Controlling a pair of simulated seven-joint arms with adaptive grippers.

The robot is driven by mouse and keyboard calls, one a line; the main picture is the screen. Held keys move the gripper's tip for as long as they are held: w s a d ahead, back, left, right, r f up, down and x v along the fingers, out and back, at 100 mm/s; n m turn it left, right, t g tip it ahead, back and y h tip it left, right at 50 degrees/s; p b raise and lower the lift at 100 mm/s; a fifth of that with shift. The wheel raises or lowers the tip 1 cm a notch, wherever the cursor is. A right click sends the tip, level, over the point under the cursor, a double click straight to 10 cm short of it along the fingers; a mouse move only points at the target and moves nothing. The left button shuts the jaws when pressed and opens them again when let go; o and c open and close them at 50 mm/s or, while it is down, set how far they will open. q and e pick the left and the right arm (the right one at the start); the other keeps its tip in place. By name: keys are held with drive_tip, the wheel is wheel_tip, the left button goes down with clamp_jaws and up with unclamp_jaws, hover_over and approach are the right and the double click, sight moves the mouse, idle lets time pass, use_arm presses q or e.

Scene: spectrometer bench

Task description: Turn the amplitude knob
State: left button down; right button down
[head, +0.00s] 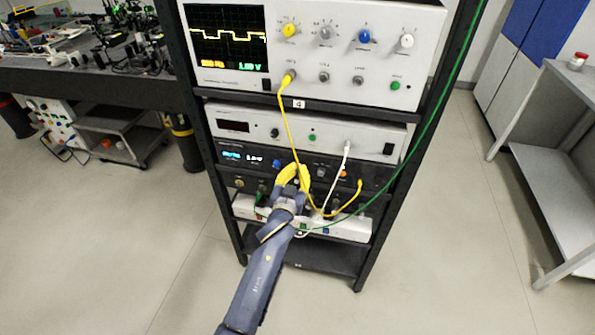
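No label reading "amplitude" is legible, so I cannot tell which knob it is. A dark unit with a small lit blue display (232,156) sits low in the rack. On its front show a blue knob (277,164), a grey knob (320,172) and an orange knob (342,174). My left gripper (293,171), with yellow fingers, is in front of this unit, between the blue and grey knobs in the picture, and hides part of its panel. Whether its fingers touch or hold a knob is too small to tell. My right gripper is out of view.
An oscilloscope (345,75) shows a yellow square trace. A yellow cable (287,120), a white cable (339,172) and a green cable (438,110) hang across the rack front. A white power strip (345,228) lies below. A metal table (555,165) stands right; the floor between is clear.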

use_arm(q)
drive_tip(key=shift+r, duration=0.2)
idle(0.4)
drive_tip(key=m, duration=0.7)
drive_tip(key=shift+d+m, duration=0.1)
drive_tip(key=shift+m, duration=0.3)
drive_tip(key=m, duration=0.3)
drive_tip(key=shift+m, duration=0.3)
drive_tip(key=m, duration=0.4)
drive_tip(key=shift+d, duration=0.1)
drive_tip(key=shift+m, duration=0.3)
